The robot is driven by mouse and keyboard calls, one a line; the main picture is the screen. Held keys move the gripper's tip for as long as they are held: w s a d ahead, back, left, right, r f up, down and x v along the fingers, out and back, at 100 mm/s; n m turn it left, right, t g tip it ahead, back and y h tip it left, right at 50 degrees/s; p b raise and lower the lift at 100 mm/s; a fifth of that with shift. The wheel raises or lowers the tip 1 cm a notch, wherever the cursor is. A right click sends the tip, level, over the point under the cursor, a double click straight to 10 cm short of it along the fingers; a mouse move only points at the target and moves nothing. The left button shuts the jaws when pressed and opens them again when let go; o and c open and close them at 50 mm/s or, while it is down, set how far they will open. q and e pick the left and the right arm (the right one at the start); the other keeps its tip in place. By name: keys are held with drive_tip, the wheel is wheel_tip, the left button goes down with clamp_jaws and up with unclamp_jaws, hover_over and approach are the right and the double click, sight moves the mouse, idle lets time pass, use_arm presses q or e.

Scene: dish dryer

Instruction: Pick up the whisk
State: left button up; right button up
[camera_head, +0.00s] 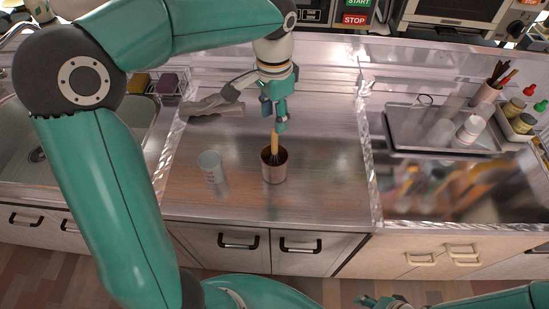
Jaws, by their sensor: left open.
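My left gripper (274,122) is open, pointing down right over the whisk. Its fingers overlap the top of the handle in the picture; I cannot tell whether they touch it. My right gripper (372,301) is low at the bottom edge, partly cut off and far from the whisk; its jaws are too unclear to read.
A clear glass (211,167) stands left of the cup. A grey cloth or glove (214,107) lies behind it. A sink (140,120) with sponges (167,83) is at left. A metal tray (398,126) with cups is at right. The counter right of the cup is clear.

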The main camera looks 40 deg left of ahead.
sight(274, 152)
use_arm(q)
wheel_tip(274, 152, down, 3)
drive_tip(key=shift+f, duration=0.1)
drive_tip(key=f, duration=0.4)
drive_tip(key=shift+s+d+f+p, duration=0.2)
drive_tip(key=shift+s+d+p, duration=0.1)
drive_tip(key=shift+s, duration=0.1)
drive_tip(key=shift+w+f, duration=0.1)
drive_tip(key=shift+f, duration=0.4)
clamp_jaws()
